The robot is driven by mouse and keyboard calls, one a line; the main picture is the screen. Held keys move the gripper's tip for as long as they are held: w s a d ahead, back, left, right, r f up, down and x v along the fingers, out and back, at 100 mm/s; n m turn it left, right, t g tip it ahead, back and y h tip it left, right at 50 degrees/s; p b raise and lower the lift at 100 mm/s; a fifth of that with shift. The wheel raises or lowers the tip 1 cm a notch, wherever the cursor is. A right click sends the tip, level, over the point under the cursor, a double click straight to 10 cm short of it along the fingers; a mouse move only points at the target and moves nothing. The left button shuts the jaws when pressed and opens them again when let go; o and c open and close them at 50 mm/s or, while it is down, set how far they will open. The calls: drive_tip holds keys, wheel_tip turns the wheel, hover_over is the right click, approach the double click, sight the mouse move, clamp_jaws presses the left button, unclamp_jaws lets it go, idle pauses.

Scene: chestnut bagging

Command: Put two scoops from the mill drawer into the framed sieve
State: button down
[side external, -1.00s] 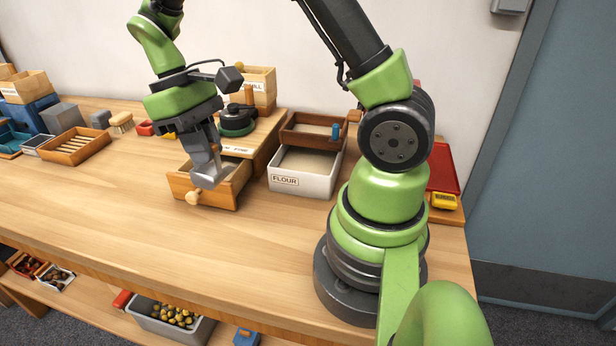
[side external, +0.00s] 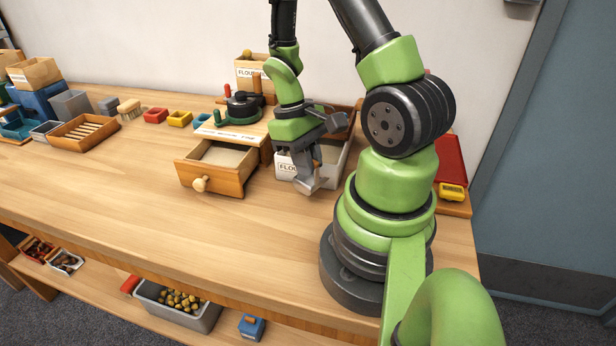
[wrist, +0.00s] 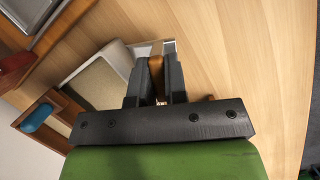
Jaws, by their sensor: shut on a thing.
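The mill drawer (side external: 188,177) stands open at the front of the mill, with pale meal inside. My gripper (wrist: 156,80) is shut on the brown handle of the scoop (wrist: 156,64). In the side view the scoop's grey metal pan (side external: 309,182) hangs right of the drawer, in front of the white flour bin (side external: 286,170). Whether the scoop holds meal cannot be told. The framed sieve (wrist: 61,119) shows in the wrist view as a brown wooden frame with a blue piece, at the bin's far side. In the side view my arm mostly hides it.
The mill's dark round top (side external: 243,106) stands on a wooden block behind the drawer. A slatted wooden tray (side external: 84,132) and small coloured bins lie left. The front of the bench is clear.

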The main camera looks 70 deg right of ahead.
drive_tip(key=shift+f, duration=1.85)
drive_tip(key=shift+f, duration=0.1)
drive_tip(key=c, duration=1.1)
unclamp_jaws()
drive_tip(key=shift+c, duration=0.2)
drive_tip(key=v, duration=1.2)
drive_tip(key=s+a+r+t, duration=0.3)
drive_tip(key=a+r+t, duration=0.7)
drive_tip(key=a+r, duration=0.5)
drive_tip(key=shift+s+a+r+n+y, duration=0.2)
drive_tip(key=shift+a+n+y, duration=0.1)
drive_tip(key=shift+y, duration=0.1)
